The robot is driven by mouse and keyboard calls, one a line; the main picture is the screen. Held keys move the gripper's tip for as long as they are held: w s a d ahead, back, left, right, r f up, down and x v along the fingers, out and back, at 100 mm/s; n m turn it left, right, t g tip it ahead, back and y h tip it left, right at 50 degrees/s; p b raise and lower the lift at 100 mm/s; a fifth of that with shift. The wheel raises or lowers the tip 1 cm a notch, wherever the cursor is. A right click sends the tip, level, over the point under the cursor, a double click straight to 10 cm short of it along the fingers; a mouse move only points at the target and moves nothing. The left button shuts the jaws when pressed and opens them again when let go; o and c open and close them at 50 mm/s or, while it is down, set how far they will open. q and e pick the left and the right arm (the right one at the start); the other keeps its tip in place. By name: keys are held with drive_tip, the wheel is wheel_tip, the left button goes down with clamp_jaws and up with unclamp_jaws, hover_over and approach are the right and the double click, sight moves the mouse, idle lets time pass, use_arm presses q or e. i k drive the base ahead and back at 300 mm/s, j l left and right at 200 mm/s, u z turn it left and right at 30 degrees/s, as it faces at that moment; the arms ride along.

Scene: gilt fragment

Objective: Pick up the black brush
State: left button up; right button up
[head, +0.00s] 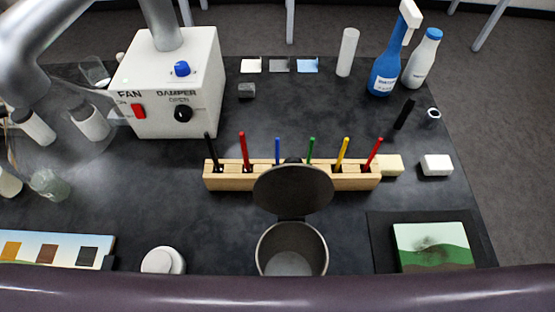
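A black brush (212,152) stands upright in the leftmost slot of a wooden holder block (230,182) near the middle of the dark table. Its lower end is hidden in the block. Red, blue, green, yellow and another red brush stand in the same block to its right. Neither of my grippers is in view, and nothing touches the black brush.
An open metal bin (291,251) with its lid raised stands before the holder, the lid hiding part of it. A white fan box (172,88) stands behind left, a painted panel (433,247) front right, bottles (384,72) back right. A dark bar crosses the bottom.

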sight(213, 151)
drive_tip(key=k+l+z, duration=0.15)
drive_tip(key=k, duration=0.3)
drive_tip(key=k+l+z, duration=0.15)
drive_tip(key=k+l, duration=0.15)
drive_tip(key=k, duration=0.15)
drive_tip(key=k+l+z, duration=0.15)
drive_tip(key=k+l, duration=0.15)
drive_tip(key=k, duration=0.1)
